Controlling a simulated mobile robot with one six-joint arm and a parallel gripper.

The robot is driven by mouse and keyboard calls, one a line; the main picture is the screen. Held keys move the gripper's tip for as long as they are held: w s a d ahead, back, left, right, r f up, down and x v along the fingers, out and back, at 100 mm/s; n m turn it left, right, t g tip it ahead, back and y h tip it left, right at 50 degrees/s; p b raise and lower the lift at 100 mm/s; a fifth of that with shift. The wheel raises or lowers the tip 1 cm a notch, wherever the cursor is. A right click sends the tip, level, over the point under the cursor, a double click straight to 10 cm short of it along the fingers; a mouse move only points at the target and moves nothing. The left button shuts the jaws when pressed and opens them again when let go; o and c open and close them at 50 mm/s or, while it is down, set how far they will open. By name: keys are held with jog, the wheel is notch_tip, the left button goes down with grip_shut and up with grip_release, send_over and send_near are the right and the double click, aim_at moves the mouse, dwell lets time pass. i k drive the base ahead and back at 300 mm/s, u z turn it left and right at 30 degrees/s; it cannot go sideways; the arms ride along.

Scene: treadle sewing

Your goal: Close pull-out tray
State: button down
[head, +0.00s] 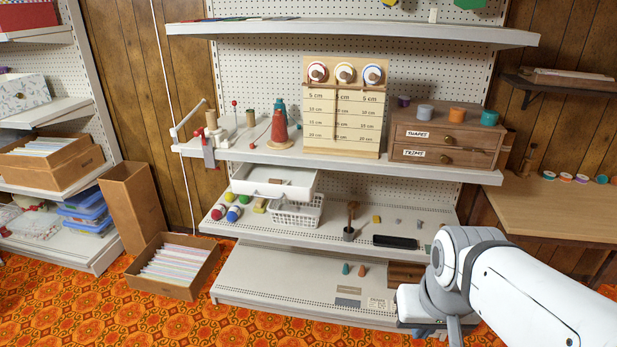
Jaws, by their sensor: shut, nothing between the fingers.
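My gripper (420,322) is low at the right, in front of the bottom shelf. It is shut and empty, well to the right of and below the tray, not touching it. Its fingers are largely hidden by my wrist and cut by the bottom edge.
A white basket (297,211) stands just below the tray on the lower shelf, with yarn balls (234,213) beside it. A wooden drawer box (443,138) and a measuring board (343,110) stand above. An open carton (173,267) stands on the floor at left.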

aim_at(249, 179)
jog(key=i, duration=0.9)
jog(key=z, duration=0.05)
